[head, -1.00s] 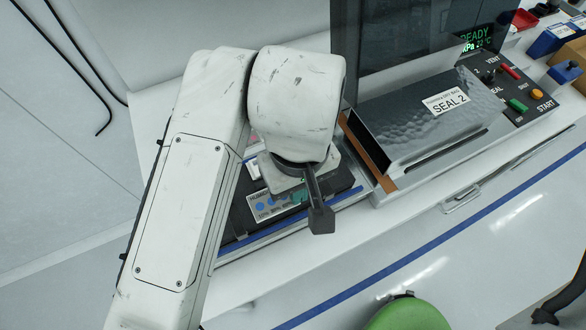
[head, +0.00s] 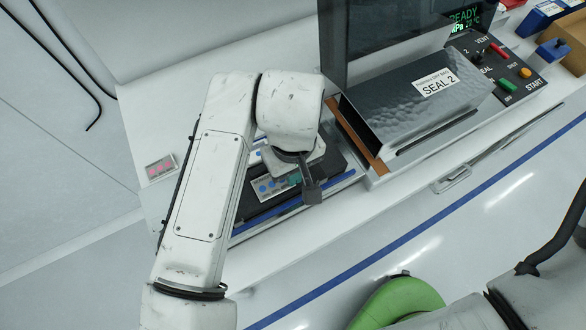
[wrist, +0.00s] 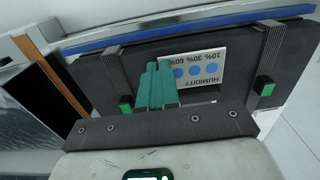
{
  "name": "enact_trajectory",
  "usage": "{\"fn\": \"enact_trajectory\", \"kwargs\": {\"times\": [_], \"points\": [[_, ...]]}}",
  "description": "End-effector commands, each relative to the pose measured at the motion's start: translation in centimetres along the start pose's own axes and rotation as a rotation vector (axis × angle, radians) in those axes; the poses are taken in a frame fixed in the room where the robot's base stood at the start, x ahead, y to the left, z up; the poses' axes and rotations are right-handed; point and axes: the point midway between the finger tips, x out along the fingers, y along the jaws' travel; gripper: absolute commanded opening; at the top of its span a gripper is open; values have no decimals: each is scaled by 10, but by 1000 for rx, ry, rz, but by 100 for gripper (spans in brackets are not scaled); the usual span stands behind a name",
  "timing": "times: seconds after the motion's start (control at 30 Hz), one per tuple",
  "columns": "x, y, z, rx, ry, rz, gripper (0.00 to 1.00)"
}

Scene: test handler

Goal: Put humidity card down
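The humidity card (wrist: 197,70) is white with blue dots and printed percentages. In the wrist view it lies on a dark flat tray (wrist: 130,57), between my fingers. It also shows beside my wrist in the head view (head: 268,188). A teal ribbed piece (wrist: 158,86) stands in front of the card and hides part of it. My gripper (wrist: 190,35) is open, its dark fingers with green pads wide apart on either side of the card. Neither finger touches it. The head view hides most of the fingers behind my wrist.
A grey card with red dots (head: 160,168) lies on the white bench at left. The metal SEAL 2 box (head: 415,105) and its button panel (head: 500,65) stand to the right. A blue strip (head: 290,212) edges the tray.

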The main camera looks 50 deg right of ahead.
Motion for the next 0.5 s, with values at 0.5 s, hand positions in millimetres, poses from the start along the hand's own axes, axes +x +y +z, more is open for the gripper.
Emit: {"fn": "enact_trajectory", "kwargs": {"times": [0.5], "points": [[3,0,0,0,0,0,27]]}}
